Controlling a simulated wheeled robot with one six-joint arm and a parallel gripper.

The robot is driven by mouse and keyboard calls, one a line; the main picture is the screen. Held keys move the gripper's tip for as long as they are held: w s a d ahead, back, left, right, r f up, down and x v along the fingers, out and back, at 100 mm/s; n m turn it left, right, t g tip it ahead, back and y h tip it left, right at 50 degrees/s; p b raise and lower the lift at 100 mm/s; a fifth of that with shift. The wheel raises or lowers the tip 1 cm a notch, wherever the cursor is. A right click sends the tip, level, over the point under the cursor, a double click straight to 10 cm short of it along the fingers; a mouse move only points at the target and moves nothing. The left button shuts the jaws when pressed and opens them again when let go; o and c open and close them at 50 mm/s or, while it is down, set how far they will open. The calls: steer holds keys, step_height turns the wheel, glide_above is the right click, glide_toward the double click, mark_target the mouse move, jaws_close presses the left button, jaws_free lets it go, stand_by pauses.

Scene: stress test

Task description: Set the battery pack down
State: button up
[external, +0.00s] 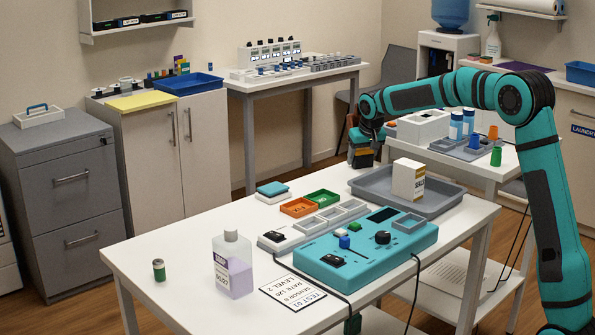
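My gripper (361,143) points down at the end of the teal arm, near the back edge of the front table. A small dark block with an orange part, which looks like the battery pack (363,158), is between its fingers. The gripper appears shut on it. The block is just behind the grey tray (446,205); I cannot tell from this view how far it is above the table. The fingers are small and partly hidden by the wrist.
A white box (408,180) stands in the grey tray. A teal device (366,270), an orange bin (298,208), a green bin (323,198), a clear bottle (232,264) and a small green cylinder (158,270) stand on the white table (180,240). Its left part has free room.

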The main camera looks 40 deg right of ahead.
steer(key=o, duration=0.4)
steer(key=shift+o, duration=0.2)
steer(key=shift+r, duration=0.1)
steer(key=v, duration=1.2)
